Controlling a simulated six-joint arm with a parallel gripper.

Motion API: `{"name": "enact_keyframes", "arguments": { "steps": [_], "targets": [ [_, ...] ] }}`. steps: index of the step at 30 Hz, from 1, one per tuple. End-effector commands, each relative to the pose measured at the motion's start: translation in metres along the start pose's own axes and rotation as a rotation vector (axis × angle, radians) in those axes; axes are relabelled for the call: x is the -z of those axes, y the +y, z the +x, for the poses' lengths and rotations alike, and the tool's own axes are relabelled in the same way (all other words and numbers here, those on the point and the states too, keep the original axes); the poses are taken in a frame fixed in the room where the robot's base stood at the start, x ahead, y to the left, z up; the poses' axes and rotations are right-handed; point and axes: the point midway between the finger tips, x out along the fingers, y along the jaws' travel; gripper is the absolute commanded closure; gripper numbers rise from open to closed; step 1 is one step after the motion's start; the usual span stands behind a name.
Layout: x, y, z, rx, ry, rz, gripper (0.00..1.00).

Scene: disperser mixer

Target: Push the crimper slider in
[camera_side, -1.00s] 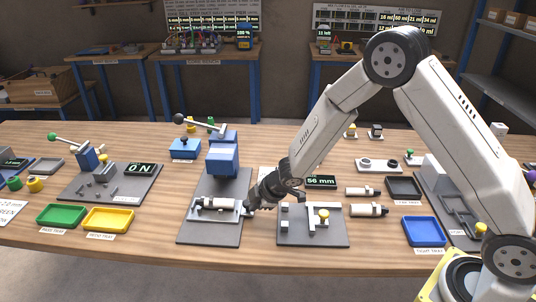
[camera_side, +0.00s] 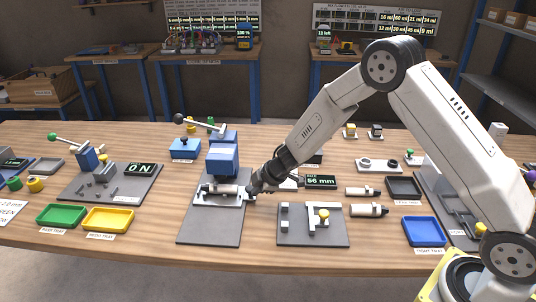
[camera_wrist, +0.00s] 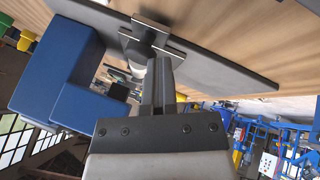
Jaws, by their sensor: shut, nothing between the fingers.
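The crimper has a blue head (camera_side: 222,160) on a dark grey base plate (camera_side: 212,232). Its light grey slider (camera_side: 212,201) sits on the plate just in front of the head and carries a white and dark cylinder (camera_side: 222,189) lying sideways. My gripper (camera_side: 252,191) is shut and empty at the slider's right end; it seems to touch it there. In the wrist view the shut fingers (camera_wrist: 161,85) point at the slider's metal end piece (camera_wrist: 150,36), with the blue head (camera_wrist: 60,60) at left. The exact contact is partly hidden by the fingers.
A fixture plate (camera_side: 290,236) with a yellow-topped post stands right of the crimper. A display reading 56 mm (camera_side: 320,181) is behind it. Yellow (camera_side: 108,219) and green trays lie left; a blue tray (camera_side: 424,232) lies right. The crimper plate's front is clear.

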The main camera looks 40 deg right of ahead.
Motion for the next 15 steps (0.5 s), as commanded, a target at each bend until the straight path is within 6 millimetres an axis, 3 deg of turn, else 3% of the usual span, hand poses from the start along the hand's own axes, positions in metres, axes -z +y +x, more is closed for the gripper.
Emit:
{"name": "enact_keyframes", "arguments": {
  "steps": [15],
  "targets": [
    [-0.009, 0.018, 0.004, -0.003, -0.005, 0.0, 1.0]
  ]
}}
